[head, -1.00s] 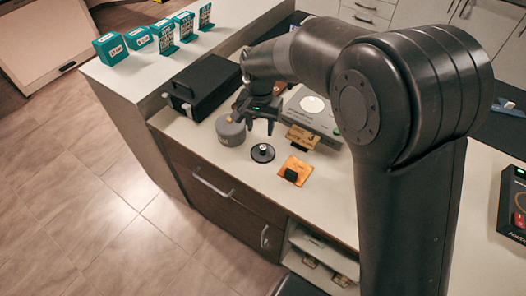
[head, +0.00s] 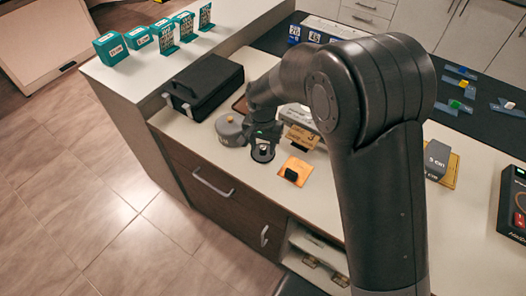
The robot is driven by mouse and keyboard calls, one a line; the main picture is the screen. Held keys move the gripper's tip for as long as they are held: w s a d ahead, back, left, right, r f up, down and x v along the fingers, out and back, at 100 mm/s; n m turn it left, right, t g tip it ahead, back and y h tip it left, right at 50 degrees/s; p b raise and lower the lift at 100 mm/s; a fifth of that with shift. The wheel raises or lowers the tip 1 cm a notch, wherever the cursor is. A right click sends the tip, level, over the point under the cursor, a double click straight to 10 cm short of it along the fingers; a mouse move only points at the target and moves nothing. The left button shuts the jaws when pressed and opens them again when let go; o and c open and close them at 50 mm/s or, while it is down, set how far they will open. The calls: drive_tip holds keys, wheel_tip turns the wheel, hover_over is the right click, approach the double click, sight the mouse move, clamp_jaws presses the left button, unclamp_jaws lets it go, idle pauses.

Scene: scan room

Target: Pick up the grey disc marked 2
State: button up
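A dark round disc (head: 262,156) with a small light knob on top lies on the white counter, partly hidden under my gripper. A grey round canister-like piece (head: 230,131) with a small knob stands just left of it. I cannot read a 2 on either one. My gripper (head: 263,147) points down right over the dark disc, at its knob. The fingers are too small and dark to tell whether they are closed on the knob.
A black case (head: 205,86) stands behind left. An orange pad with a black block (head: 292,173) lies close right of the disc. A pale device and a brown card stand (head: 299,137) behind. Teal boxes (head: 110,45) line the left counter. The counter's front edge is near.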

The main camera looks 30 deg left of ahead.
clamp_jaws()
drive_tip(key=shift+r, duration=0.1)
idle(0.3)
